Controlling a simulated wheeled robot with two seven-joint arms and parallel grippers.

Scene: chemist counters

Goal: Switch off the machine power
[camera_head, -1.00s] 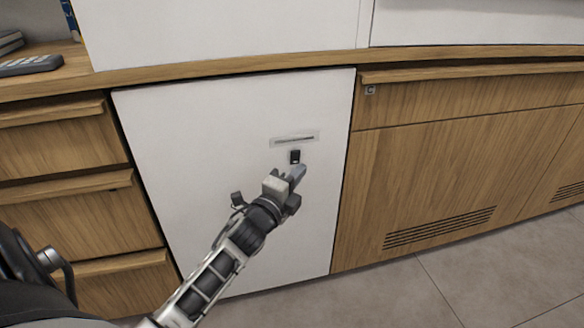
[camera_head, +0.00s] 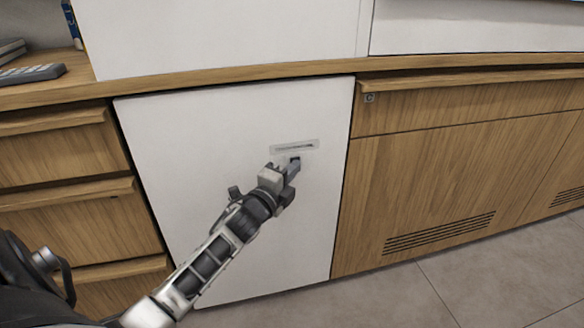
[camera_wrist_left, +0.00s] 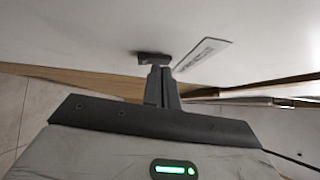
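The machine is a white panel (camera_head: 230,120) set between wooden cabinets. A small dark power switch (camera_head: 296,160) sits on it just below a grey label strip (camera_head: 295,146). My left gripper (camera_head: 291,171) is at the switch and partly covers it in the head view. In the left wrist view, the switch (camera_wrist_left: 154,57) is right at the fingertips (camera_wrist_left: 160,70), and the label (camera_wrist_left: 203,54) is beside it. The two fingers are together with nothing seen between them. Whether they touch the switch, and its on or off position, I cannot tell. My right gripper is not in view.
Wooden drawers (camera_head: 65,210) stand left of the panel and a wooden cabinet (camera_head: 440,180) with a vent stands right. A wooden counter edge (camera_head: 230,77) runs above. A dark keyboard-like device (camera_head: 32,74) lies on the counter at left. Tiled floor is clear below.

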